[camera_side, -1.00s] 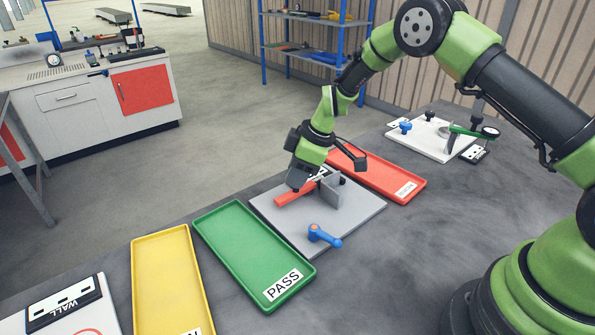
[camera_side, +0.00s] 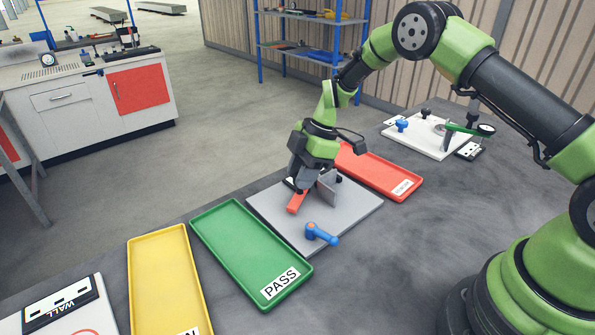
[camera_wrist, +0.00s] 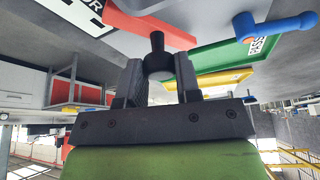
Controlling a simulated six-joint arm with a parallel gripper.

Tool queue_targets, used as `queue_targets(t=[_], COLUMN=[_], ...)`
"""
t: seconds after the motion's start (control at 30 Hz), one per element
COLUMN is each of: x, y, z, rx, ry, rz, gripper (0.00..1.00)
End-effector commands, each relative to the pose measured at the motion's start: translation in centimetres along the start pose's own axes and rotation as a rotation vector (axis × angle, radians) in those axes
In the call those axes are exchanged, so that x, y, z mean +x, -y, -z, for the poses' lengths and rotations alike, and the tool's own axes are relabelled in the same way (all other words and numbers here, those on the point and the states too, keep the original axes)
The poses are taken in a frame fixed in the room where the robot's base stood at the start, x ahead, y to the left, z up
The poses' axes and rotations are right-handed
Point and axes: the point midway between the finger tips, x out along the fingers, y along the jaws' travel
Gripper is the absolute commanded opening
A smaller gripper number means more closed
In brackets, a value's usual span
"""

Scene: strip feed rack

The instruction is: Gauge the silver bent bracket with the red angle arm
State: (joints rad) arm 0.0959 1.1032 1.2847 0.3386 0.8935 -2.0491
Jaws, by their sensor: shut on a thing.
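The red angle arm (camera_side: 296,204) lies over the grey gauge plate (camera_side: 270,213) in the side view, its free end pointing toward the lower left. In the wrist view the red arm (camera_wrist: 150,27) crosses the top, with a black knob (camera_wrist: 157,55) on it. My gripper (camera_wrist: 158,78) is shut on this knob, one finger on each side; it also shows in the side view (camera_side: 302,188), partly hiding the arm. A grey upright piece (camera_side: 328,187), which looks like the silver bent bracket, stands on the plate just right of my gripper. Its contact with the red arm is hidden.
A blue clamp lever (camera_side: 321,234) sits at the plate's front. The green PASS tray (camera_side: 238,262) and a yellow tray (camera_side: 160,282) lie to the left. A red tray (camera_side: 376,172) lies behind right. A white fixture board (camera_side: 417,138) stands farther back. The dark table at right is clear.

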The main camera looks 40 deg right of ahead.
Motion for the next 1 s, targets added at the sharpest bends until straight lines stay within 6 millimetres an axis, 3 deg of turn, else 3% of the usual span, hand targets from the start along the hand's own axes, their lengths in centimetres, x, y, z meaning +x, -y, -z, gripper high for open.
queue_targets(t=[0.7, 1.0], x=[-0.9, -1.2], y=[0.8, 0.8], z=[-2.0, -2.6], rx=[-0.614, -0.793], ry=[0.001, 0.001], rz=[0.253, 0.327], gripper=[0.0, 0.0])
